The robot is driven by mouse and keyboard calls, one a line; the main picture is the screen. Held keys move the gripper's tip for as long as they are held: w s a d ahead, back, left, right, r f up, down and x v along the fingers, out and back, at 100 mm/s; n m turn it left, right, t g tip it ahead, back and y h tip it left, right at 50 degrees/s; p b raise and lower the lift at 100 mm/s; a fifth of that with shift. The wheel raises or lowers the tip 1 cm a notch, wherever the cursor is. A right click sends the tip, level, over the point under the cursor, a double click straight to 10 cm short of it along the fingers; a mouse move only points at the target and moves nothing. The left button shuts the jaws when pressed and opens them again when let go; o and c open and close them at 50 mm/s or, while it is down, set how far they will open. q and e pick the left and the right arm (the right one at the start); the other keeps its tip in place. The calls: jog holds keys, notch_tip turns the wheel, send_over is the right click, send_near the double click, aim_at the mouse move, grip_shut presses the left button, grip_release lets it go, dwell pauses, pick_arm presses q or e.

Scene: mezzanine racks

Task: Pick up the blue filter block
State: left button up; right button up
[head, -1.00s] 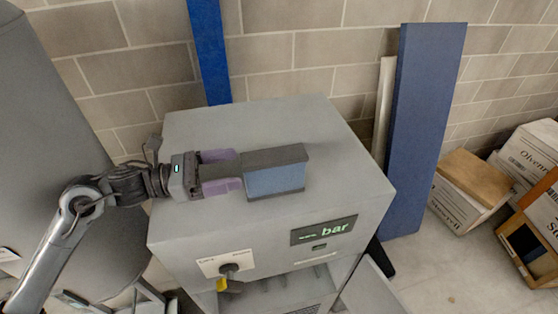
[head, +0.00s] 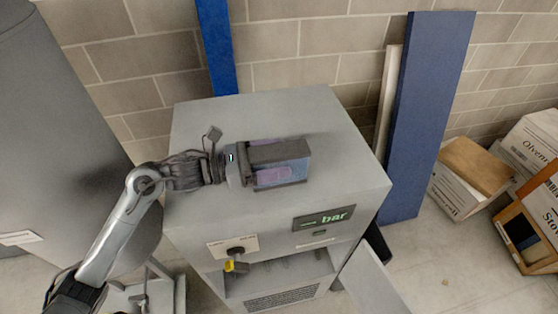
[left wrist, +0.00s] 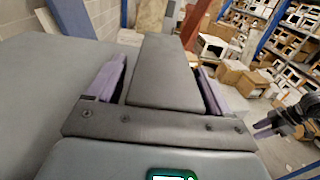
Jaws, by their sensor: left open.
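The blue filter block (head: 298,169) lies on top of the grey cabinet (head: 345,175). It has a blue side face and a dark grey top. My left gripper (head: 277,161) is open around the block, with one purple finger in front of its blue side. In the left wrist view, the block's grey top (left wrist: 165,75) lies between the two purple fingers (left wrist: 162,68), with a narrow gap visible at each side.
The cabinet's front has a display reading "bar", a knob with yellow (head: 236,265) and an open lower door (head: 372,285). A blue panel (head: 425,120) leans on the brick wall. Cardboard boxes (head: 465,180) stand at the right. The cabinet top right of the block is clear.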

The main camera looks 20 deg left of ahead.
pick_arm(q)
jog(key=c, duration=1.1)
jog(key=shift+r, duration=0.1)
